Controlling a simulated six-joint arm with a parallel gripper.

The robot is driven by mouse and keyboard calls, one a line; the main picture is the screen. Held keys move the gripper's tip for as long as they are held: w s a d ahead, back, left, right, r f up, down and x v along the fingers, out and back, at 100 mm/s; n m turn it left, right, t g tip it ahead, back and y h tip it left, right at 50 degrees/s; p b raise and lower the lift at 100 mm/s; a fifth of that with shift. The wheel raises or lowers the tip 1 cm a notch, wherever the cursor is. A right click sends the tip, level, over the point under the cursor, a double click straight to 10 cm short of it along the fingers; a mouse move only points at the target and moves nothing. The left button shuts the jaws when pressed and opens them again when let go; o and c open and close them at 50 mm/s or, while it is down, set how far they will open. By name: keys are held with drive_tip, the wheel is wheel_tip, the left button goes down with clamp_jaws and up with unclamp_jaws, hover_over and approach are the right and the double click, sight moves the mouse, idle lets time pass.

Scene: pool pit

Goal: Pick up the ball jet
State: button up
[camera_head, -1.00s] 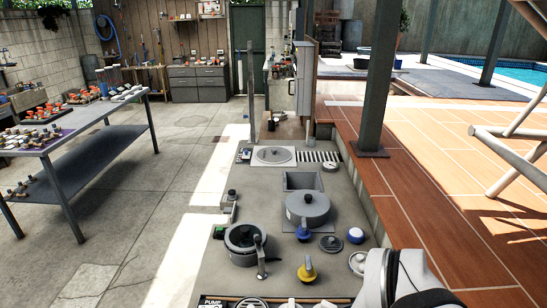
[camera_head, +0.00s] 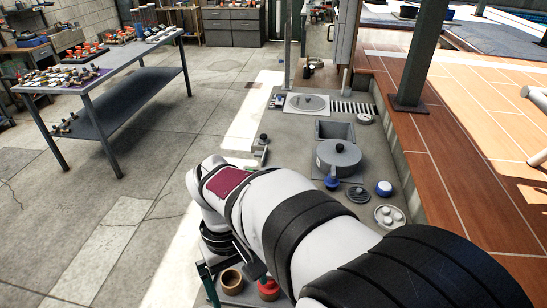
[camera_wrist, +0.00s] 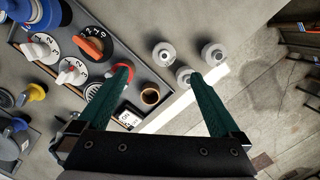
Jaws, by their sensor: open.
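My gripper (camera_wrist: 158,76) is open and empty in the wrist view, its two teal fingers spread apart. In the head view, part of my gripper shows at the lower left, with its end largely hidden behind my arm. Three pale round fittings stand near the fingertips in the wrist view: one at the left (camera_wrist: 163,53), one at the right (camera_wrist: 213,55) and one between and below them (camera_wrist: 185,77), close to the right finger. Any of these may be the ball jet; I cannot tell which. A brown ring-shaped piece (camera_wrist: 151,95) sits between the fingers.
Red-and-white numbered valves (camera_wrist: 73,70) on a dark panel, an orange-handled one (camera_wrist: 92,42) and a blue-and-yellow part (camera_wrist: 33,92) crowd the left. Bare floor (camera_wrist: 265,110) lies right. A grey lidded pot (camera_head: 340,158) stands on the pit; a loaded table (camera_head: 105,68) stands left.

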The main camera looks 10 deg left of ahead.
drive_tip(key=shift+n, duration=0.6)
drive_tip(key=f, duration=0.5)
drive_tip(key=s+f, duration=0.1)
drive_tip(key=f, duration=1)
drive_tip(key=shift+s+a+f, duration=0.15)
drive_tip(key=shift+a+f, duration=0.1)
drive_tip(key=shift+f, duration=0.15)
drive_tip(key=c, duration=1.4)
drive_tip(key=shift+r, duration=0.6)
wheel_tip(320, 180, up, 3)
drive_tip(key=d+r, duration=0.2)
drive_tip(key=d, duration=0.1)
drive_tip(key=w+d+r, duration=0.1)
drive_tip(key=d+r, duration=0.1)
drive_tip(key=d, duration=0.2)
drive_tip(key=w+d+r, duration=0.1)
drive_tip(key=d+r, duration=0.2)
drive_tip(key=d, duration=0.1)
drive_tip(key=shift+d, duration=0.25)
